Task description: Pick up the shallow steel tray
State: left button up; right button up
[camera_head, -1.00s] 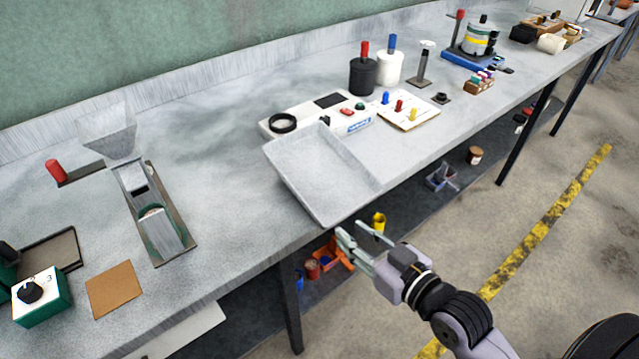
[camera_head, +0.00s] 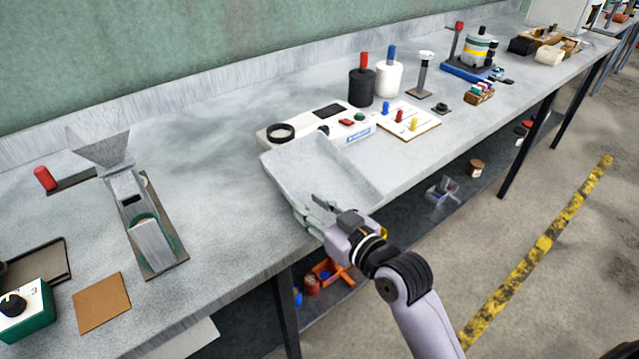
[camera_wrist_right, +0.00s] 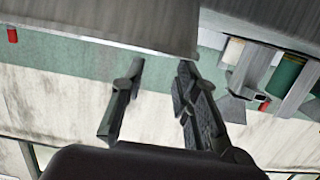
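The shallow steel tray (camera_head: 325,165) lies on the steel bench with its low rim tilted up behind, overlapping the white device. My right gripper (camera_head: 312,207) is at the tray's near edge, overlapping its front left corner in the head view. In the right wrist view a grey panel, which looks like the tray (camera_wrist_right: 100,28), fills the upper left, its edge just past my right fingertips (camera_wrist_right: 160,68). The two fingers are apart with nothing seen between them. Whether they touch the tray I cannot tell. My left gripper is not in view.
A white device (camera_head: 345,128) with a black ring stands behind the tray. A board with coloured pegs (camera_head: 408,120) is to its right. A hopper device (camera_head: 140,220) stands to the left, with clear bench between. The bench's front edge (camera_head: 250,282) runs below.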

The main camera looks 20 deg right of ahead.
aim_at(291, 197)
jog(key=x, duration=0.5)
jog(key=shift+a+f, duration=0.35)
jog(key=shift+a, duration=0.05)
jog(key=shift+c, duration=0.6)
grip_shut()
jog(key=shift+r, duration=0.1)
